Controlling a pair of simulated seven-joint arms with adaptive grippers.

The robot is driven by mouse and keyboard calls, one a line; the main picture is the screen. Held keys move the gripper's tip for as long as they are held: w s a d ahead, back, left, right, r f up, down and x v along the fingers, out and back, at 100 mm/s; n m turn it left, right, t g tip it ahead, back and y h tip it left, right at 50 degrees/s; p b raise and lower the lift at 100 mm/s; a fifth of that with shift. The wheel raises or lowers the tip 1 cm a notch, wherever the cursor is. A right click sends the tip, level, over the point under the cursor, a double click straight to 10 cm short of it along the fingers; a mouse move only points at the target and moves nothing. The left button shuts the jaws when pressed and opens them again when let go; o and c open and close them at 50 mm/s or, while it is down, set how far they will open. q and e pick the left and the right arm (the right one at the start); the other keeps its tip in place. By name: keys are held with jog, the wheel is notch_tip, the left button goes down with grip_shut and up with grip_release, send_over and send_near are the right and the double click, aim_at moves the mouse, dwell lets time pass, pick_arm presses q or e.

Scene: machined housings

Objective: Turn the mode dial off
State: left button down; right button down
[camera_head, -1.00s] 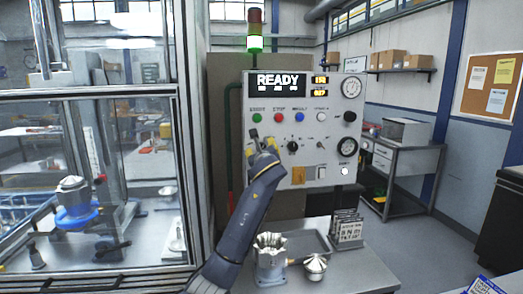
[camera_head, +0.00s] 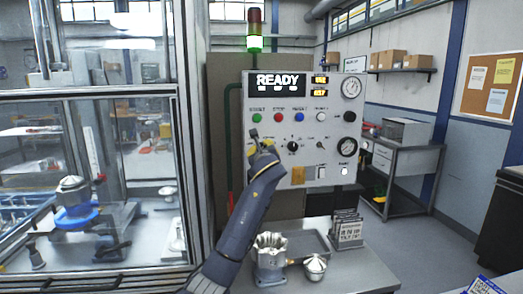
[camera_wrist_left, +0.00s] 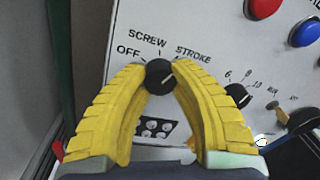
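The mode dial (camera_wrist_left: 160,75) is a round black knob on the light panel, with OFF, SCREW and STROKE printed around it. Its pale pointer line slants up to the right, towards STROKE. My left gripper (camera_wrist_left: 160,70) has yellow ribbed fingers standing apart, one tip on each side of the dial. Whether the tips touch the knob I cannot tell. In the head view my left gripper (camera_head: 260,140) is at the lower left of the control panel (camera_head: 310,100) and hides the dial. My right gripper is not in view.
A second black knob (camera_wrist_left: 238,95) with numbers is right of the mode dial. Red (camera_wrist_left: 264,6) and blue (camera_wrist_left: 304,32) buttons are above it. Below the panel, a table (camera_head: 350,275) bears a metal housing (camera_head: 269,262). A glazed enclosure (camera_head: 90,95) stands left.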

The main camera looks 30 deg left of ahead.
pick_arm(q)
jog(key=shift+a+r, duration=0.1)
jog(key=shift+r, duration=0.05)
jog(key=shift+f+n+y, duration=0.1)
jog(key=shift+n+y, duration=0.25)
jog(key=shift+n, duration=2.75)
jog(key=shift+f+n+y, duration=0.15)
jog(key=shift+n+y, duration=0.15)
jog(key=shift+n, duration=2.8)
jog(key=shift+f+n+y, duration=0.1)
jog(key=shift+n+y, duration=0.25)
jog(key=shift+n, duration=2.75)
jog(key=shift+a+f+n, duration=0.1)
jog(key=shift+n, duration=0.2)
jog(key=c, duration=1.2)
grip_release()
jog(key=shift+s+a, duration=0.1)
jog(key=shift+o, duration=1.2)
jog(key=shift+d, duration=0.2)
